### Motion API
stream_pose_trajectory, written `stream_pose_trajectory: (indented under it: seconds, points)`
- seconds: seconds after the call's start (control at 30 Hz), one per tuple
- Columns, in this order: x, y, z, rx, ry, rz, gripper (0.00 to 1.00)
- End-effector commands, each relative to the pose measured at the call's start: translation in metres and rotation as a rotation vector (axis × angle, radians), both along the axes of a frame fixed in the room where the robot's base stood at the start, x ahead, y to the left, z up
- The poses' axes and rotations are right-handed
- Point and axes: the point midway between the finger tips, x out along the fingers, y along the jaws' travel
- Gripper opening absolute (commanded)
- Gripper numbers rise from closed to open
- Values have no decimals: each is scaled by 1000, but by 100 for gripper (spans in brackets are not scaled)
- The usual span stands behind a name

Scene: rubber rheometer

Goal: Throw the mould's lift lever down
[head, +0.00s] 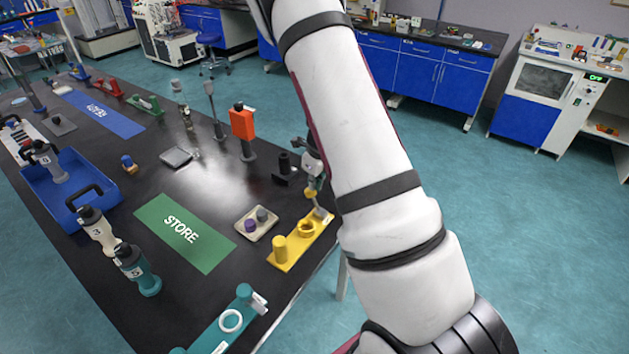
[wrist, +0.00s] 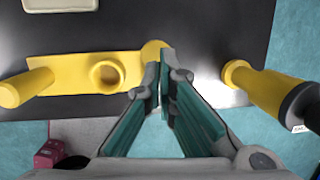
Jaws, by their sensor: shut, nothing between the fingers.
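The yellow mould (head: 291,251) lies at the table's right edge, with a short post and a round ring. In the wrist view its yellow plate (wrist: 70,68) runs across the upper left, the ring right of the post. A rounded yellow end (wrist: 151,47) shows beside my fingertips; I cannot tell whether they touch it. A yellow bar with a dark end (wrist: 262,92), perhaps the lift lever, stands apart to the right of my gripper (wrist: 163,52). My gripper is shut and empty.
A tray with two round pieces (head: 256,224) and the green STORE mat (head: 185,232) lie left of the mould. A teal mould (head: 212,338) is nearer. An orange box on a post (head: 242,122) and a dark stand (head: 285,168) rise behind. The floor right of the table is clear.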

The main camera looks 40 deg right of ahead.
Motion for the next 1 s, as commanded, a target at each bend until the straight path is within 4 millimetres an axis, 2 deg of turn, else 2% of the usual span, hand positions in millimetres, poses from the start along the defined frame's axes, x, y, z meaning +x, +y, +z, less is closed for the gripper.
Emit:
stream_pose_trajectory:
  seconds: [0.4, 1.0]
  points:
    - [11, 3, -12, 1, 1, 0, 0]
    - [-1, -1, -13, 1, 12, -4, 0]
